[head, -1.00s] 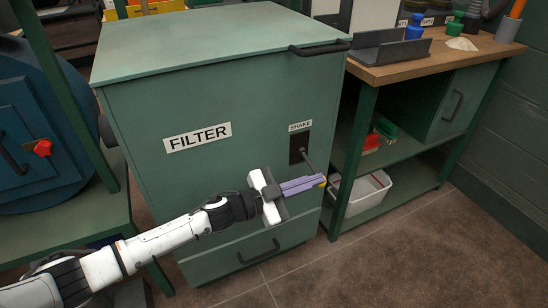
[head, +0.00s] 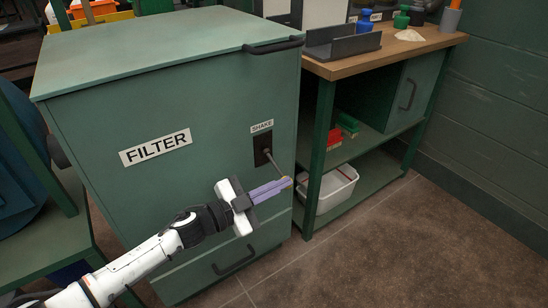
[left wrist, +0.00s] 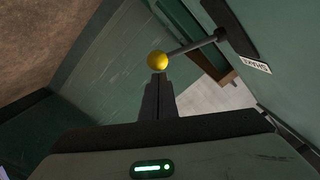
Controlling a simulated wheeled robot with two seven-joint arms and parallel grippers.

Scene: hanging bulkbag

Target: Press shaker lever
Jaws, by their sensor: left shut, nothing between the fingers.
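The shaker lever (head: 275,164) is a grey rod that sticks out of a dark slot plate under the SHAKE label on the green filter cabinet (head: 205,90). In the left wrist view the lever (left wrist: 192,46) ends in a yellow ball knob (left wrist: 157,60). My left gripper (head: 288,183) is shut and empty, its purple fingers at the knob end of the lever. In the left wrist view its dark fingertips (left wrist: 158,76) sit right at the knob; I cannot tell whether they touch. In the head view the knob is mostly hidden by the fingertips. My right gripper is not in view.
A wooden-topped workbench (head: 400,52) stands right of the cabinet, with a white bin (head: 338,186) on its low shelf. A cabinet handle (head: 235,262) sits below the gripper. A blue drum (head: 18,170) is at the left. The floor at the right is clear.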

